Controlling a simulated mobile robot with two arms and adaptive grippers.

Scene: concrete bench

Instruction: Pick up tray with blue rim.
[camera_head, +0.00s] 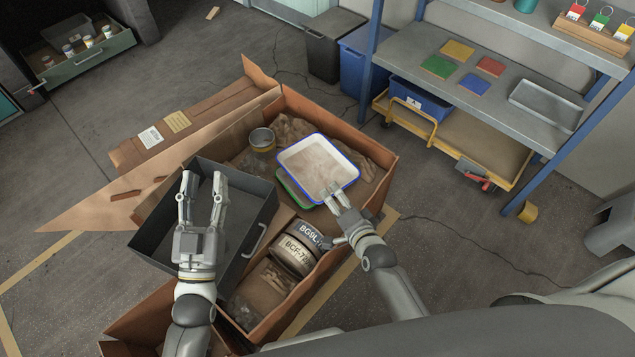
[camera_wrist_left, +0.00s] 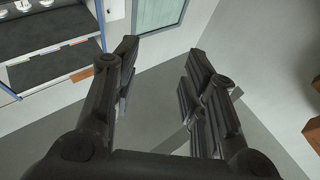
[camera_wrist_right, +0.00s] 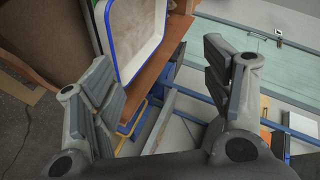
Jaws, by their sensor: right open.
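The white tray with a blue rim (camera_head: 318,166) lies in the large cardboard box, on top of a green-rimmed tray (camera_head: 292,190) that shows only along its lower left edge. My right gripper (camera_head: 335,190) is open at the tray's near right edge; I cannot tell if it touches. In the right wrist view the blue-rimmed tray (camera_wrist_right: 136,35) is at the top left, beyond the open fingers (camera_wrist_right: 165,85), with nothing seen between them. My left gripper (camera_head: 203,178) is open and empty over the dark grey bin. The left wrist view shows its fingers (camera_wrist_left: 165,75) apart.
The cardboard box (camera_head: 385,185) also holds a metal can (camera_head: 262,140) and labelled round containers (camera_head: 296,250). The dark grey bin (camera_head: 150,235) stands at its left. A blue-framed shelf (camera_head: 500,110) with a yellow cart (camera_head: 460,145) stands at the right.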

